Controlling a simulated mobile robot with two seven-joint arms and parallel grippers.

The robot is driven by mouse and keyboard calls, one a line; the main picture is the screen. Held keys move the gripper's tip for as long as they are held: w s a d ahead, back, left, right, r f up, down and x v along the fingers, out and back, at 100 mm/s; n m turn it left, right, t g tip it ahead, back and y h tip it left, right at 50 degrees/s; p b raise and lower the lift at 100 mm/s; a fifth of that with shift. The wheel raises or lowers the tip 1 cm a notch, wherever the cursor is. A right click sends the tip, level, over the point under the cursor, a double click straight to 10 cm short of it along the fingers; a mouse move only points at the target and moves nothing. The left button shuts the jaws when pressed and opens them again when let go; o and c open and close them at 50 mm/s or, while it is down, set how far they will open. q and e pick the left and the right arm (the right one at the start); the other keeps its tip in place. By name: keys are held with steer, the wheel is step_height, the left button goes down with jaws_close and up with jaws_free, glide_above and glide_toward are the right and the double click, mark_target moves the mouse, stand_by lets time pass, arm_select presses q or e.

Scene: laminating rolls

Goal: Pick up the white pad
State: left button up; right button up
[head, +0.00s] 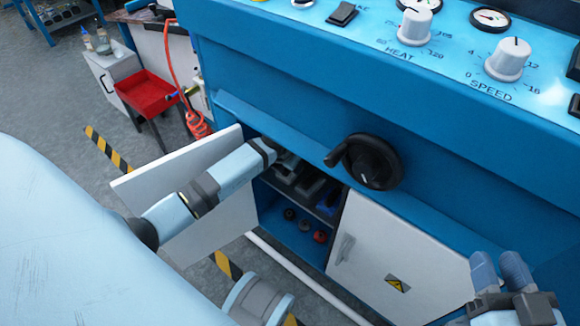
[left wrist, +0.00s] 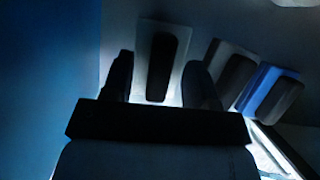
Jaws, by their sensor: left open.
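The white pad (left wrist: 183,50) shows in the left wrist view as a pale plate with a dark block on top. It lies inside the dim cabinet. My left gripper (left wrist: 161,92) is open, with one finger on each side of the pad's near end; I cannot tell whether they touch it. In the head view my left gripper (head: 286,163) reaches into the open cabinet, and the pad cannot be made out there. My right gripper (head: 499,265) is at the lower right, empty, its fingers slightly apart.
A grey pad (left wrist: 222,72) and a blue pad (left wrist: 263,88) lie to the right of the white one. The closed door (head: 385,265) and a black handwheel (head: 375,165) are to the right.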

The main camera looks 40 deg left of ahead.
arm_select(q)
steer(key=c, duration=0.8)
jaws_close()
arm_select(e)
steer(key=shift+s+f, duration=0.15)
arm_select(q)
steer(key=shift+r, duration=0.15)
